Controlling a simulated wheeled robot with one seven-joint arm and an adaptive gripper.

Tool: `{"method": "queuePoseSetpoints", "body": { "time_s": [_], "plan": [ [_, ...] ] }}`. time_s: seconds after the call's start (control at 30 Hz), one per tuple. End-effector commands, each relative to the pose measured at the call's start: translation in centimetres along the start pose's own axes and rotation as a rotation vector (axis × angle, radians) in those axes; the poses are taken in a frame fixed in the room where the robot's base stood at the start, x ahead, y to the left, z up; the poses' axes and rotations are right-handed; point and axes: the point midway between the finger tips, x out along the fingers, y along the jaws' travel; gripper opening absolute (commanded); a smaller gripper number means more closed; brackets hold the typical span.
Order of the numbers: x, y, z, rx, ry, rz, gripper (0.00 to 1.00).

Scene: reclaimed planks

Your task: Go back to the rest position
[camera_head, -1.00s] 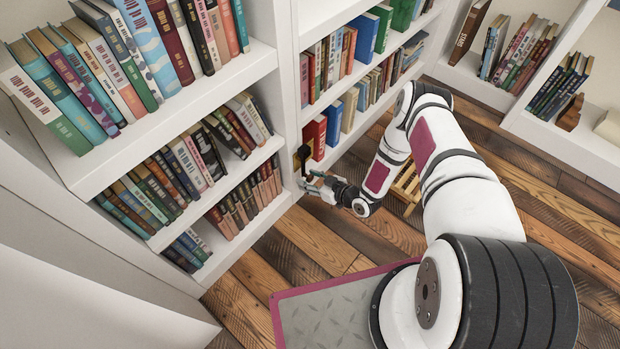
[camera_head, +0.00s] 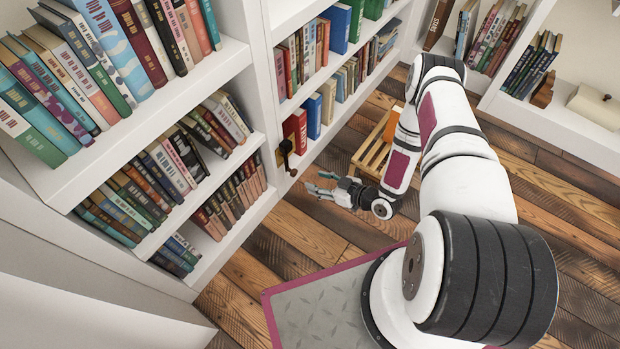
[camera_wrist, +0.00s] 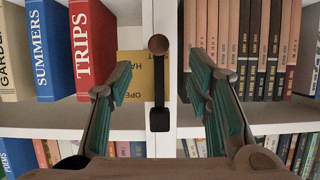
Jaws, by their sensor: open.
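My gripper (camera_head: 318,183) is open and empty, held out over the plank floor to the right of the shelf upright. In the wrist view my gripper (camera_wrist: 168,98) has its two teal-padded fingers spread wide. A dark lever handle (camera_head: 287,155) with a round knob sits on a brass-coloured plate on the white upright between two bookcases. In the wrist view the handle (camera_wrist: 157,85) hangs vertically between the fingers, beyond them and apart from them. Part of a yellow plate (camera_wrist: 132,66) with lettering shows behind it; some of the lettering is covered by the handle.
Bookcases full of books stand at the left (camera_head: 195,150) and back (camera_head: 335,75). A small slatted wooden crate (camera_head: 371,153) with something orange in it stands on the floor behind my arm. Plank floor (camera_head: 300,225) is clear between the shelves and my base.

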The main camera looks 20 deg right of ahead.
Motion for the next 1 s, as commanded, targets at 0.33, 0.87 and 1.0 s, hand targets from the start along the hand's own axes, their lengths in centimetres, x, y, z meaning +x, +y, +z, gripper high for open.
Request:
{"method": "queuePoseSetpoints", "body": {
  "time_s": [0.33,0.87,1.0],
  "plan": [
    [-0.6,-0.1,0.0,0.0,0.0,-0.001,0.46],
    [-0.3,2.8,-2.0,-0.048,-0.082,0.008,0.46],
    [-0.4,6.5,-5.1,-0.099,-0.211,0.033,0.46]
  ]
}}
